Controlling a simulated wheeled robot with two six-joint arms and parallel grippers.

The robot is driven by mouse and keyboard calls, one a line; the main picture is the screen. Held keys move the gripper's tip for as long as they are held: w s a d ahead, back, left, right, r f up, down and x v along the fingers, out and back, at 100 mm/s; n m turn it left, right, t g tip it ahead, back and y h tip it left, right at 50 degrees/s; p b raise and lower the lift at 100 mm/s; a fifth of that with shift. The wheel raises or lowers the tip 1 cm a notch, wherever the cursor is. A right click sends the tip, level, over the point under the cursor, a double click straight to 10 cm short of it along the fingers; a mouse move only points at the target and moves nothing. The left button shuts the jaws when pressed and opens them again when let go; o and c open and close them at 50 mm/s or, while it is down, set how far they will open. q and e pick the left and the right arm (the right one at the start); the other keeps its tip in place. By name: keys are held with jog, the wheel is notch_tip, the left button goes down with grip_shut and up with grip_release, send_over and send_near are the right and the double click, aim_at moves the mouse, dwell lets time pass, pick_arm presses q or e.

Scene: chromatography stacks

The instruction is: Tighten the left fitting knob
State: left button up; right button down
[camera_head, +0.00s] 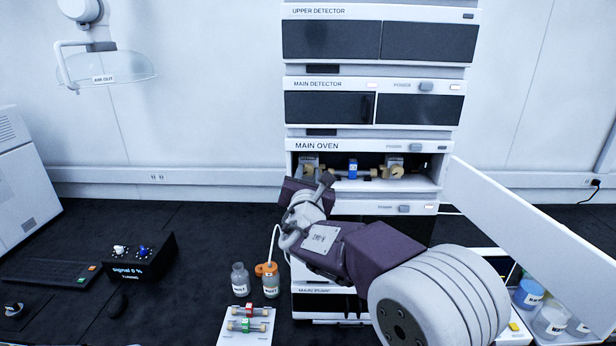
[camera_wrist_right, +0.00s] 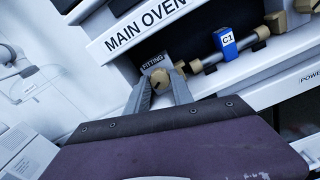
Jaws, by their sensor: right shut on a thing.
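The left fitting knob (camera_wrist_right: 160,78) is a tan, rounded piece inside the main oven (camera_head: 300,145), under a small "FITTING" label. My right gripper (camera_wrist_right: 163,86) has its two grey fingers on either side of the knob and is shut on it. In the head view my right gripper (camera_head: 325,181) reaches up to the left end of the oven opening and partly covers the knob. A column with a blue "C1" tag (camera_wrist_right: 226,41) lies to the right of the knob; it also shows in the head view (camera_head: 353,168). My left gripper is not in view.
The right fitting (camera_head: 394,168) sits at the column's other end. A white open door panel (camera_head: 530,225) sticks out to the right. Bottles (camera_head: 240,280) and a white tray (camera_head: 228,337) with spare columns stand in front on the dark bench.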

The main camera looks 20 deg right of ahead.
jog(key=m+b, duration=0.3)
jog(key=b, duration=0.1)
jog(key=m+b, duration=0.3)
jog(key=b, duration=0.2)
jog(key=m+b, duration=0.3)
jog(key=b, duration=0.1)
jog(key=shift+f+m, duration=0.3)
jog(key=shift+m, duration=0.1)
jog(key=m+b, duration=0.3)
jog(key=shift+m, duration=0.3)
jog(key=m+b, duration=0.3)
jog(key=shift+m, duration=0.3)
jog(key=m+b, duration=0.1)
jog(key=m, duration=0.2)
jog(key=shift+r+b, duration=0.1)
jog(key=shift+b, duration=0.3)
jog(key=shift+r+m+b, duration=0.1)
jog(key=shift+m+b, duration=0.4)
jog(key=shift+m, duration=0.9)
jog(key=c, duration=1.4)
grip_release()
